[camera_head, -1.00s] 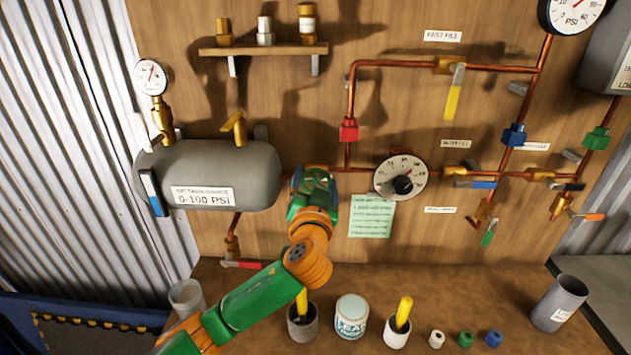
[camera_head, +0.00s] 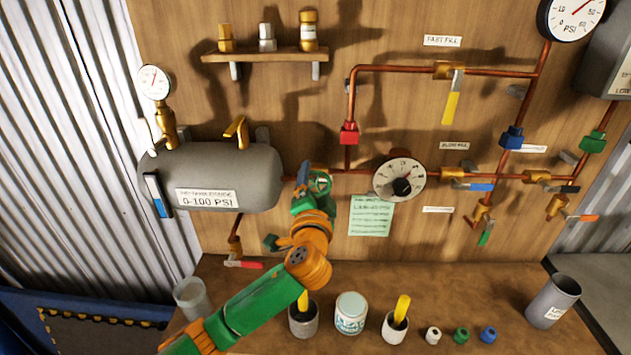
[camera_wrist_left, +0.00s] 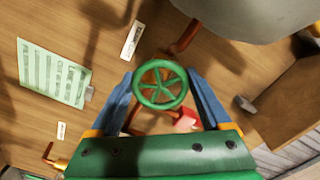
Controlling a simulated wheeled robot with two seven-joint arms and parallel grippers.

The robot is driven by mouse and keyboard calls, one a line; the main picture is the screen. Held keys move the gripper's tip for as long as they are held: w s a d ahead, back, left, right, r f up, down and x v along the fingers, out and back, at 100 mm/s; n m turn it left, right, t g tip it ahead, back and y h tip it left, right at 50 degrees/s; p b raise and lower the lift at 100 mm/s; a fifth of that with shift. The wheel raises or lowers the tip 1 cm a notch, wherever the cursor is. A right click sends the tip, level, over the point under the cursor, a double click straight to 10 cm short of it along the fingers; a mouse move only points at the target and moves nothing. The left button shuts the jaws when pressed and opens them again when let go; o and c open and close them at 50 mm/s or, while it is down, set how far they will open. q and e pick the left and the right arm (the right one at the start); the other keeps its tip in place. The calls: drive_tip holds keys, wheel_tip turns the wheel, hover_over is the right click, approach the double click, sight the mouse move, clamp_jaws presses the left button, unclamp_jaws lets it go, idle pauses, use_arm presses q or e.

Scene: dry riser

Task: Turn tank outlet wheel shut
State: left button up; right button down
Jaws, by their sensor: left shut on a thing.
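The tank outlet wheel is a green spoked handwheel (camera_head: 321,184) on the copper pipe just right of the grey tank (camera_head: 250,165). In the left wrist view the wheel (camera_wrist_left: 160,86) sits between my two blue fingers, which are against opposite sides of its rim. My left gripper (camera_head: 311,180) is shut on the wheel; it also shows in the left wrist view (camera_wrist_left: 162,95). In the head view the gripper partly hides the wheel and the pipe behind it. My right gripper is not in view.
A round dial (camera_head: 399,179) and a green note (camera_head: 370,216) are right of the wheel. A red fitting (camera_head: 349,133) is above right. A red-handled valve (camera_head: 243,264) hangs below the tank. Cups and a tin (camera_head: 350,313) stand on the bench below my arm.

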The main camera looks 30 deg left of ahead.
use_arm(q)
drive_tip(key=shift+r+m, duration=0.1)
drive_tip(key=shift+m, duration=0.3)
drive_tip(key=o, duration=1.2)
drive_tip(key=shift+d, duration=0.1)
